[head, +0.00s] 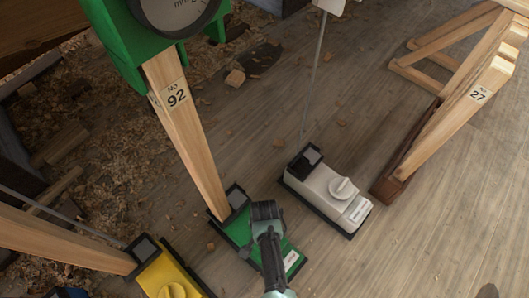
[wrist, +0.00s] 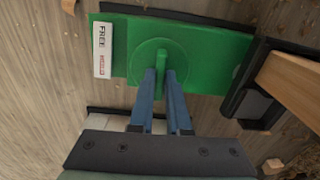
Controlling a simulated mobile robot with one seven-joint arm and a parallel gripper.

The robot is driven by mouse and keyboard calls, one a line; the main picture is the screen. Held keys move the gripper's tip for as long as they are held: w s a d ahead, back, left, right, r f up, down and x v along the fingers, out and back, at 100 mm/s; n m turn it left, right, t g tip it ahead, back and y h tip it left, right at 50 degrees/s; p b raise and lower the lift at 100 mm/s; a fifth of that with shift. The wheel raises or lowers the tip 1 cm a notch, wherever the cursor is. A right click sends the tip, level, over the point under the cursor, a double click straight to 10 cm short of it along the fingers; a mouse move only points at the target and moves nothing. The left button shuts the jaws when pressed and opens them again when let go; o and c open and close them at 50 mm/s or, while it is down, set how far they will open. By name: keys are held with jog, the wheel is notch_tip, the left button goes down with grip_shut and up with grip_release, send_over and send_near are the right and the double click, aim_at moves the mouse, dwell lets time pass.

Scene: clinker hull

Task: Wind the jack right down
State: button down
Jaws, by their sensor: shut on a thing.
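The green jack (head: 242,236) lies on the plank floor under my gripper, partly hidden by it in the head view. In the wrist view the green jack (wrist: 208,55) has a round dial with a raised grip bar (wrist: 161,62) across it. My gripper (wrist: 159,75) has its two blue fingers closed on this bar. A label (wrist: 103,50) reading "FREE" and a red word sits at the jack's end. The wooden post marked 92 (head: 190,140) stands at the jack's dark end pad.
A white jack (head: 328,188) lies to the right and a yellow jack (head: 165,275) to the lower left, each with a knob. A wooden trestle marked 27 (head: 470,110) stands at right. A green-framed gauge (head: 180,12) tops post 92. Wood chips litter the floor's left.

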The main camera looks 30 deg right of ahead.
jog(key=shift+n, duration=0.4)
jog(key=c, duration=0.9)
grip_release()
jog(key=shift+r, duration=0.1)
notch_tip(320, 180, up, 13)
jog(key=p, duration=0.9)
